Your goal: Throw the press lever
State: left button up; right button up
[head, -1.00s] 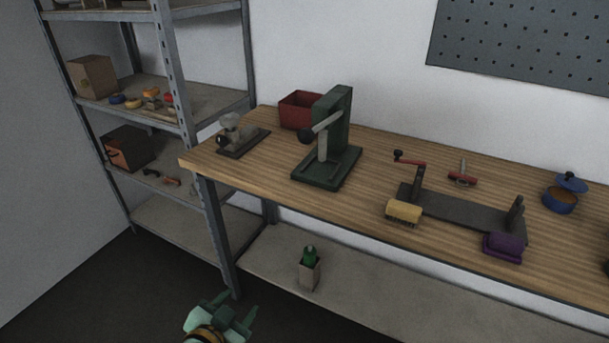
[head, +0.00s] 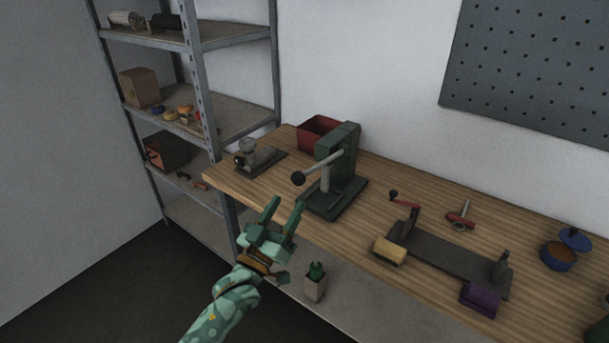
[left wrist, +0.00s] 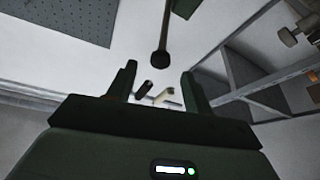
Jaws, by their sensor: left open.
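The green press (head: 340,165) stands upright on the wooden bench. Its grey press lever (head: 322,166) slants down to the left and ends in a dark round knob (head: 298,179). My left gripper (head: 284,214) is open and empty, in front of the bench edge, below and a little left of the knob. In the left wrist view, the lever's dark knob (left wrist: 159,59) shows beyond and between the open fingertips (left wrist: 160,78), apart from them. My right gripper is not in view.
A red bin (head: 318,132) stands behind the press, and a small grey device (head: 258,158) sits to its left. Metal shelving (head: 200,90) stands at the left.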

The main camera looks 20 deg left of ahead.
aim_at(302, 175)
pick_arm(q)
jog(key=x, duration=0.9)
jog(key=shift+w+a+b, duration=0.1)
jog(key=shift+w+b, duration=0.15)
jog(key=shift+b, duration=0.1)
jog(key=shift+r, duration=0.1)
grip_shut()
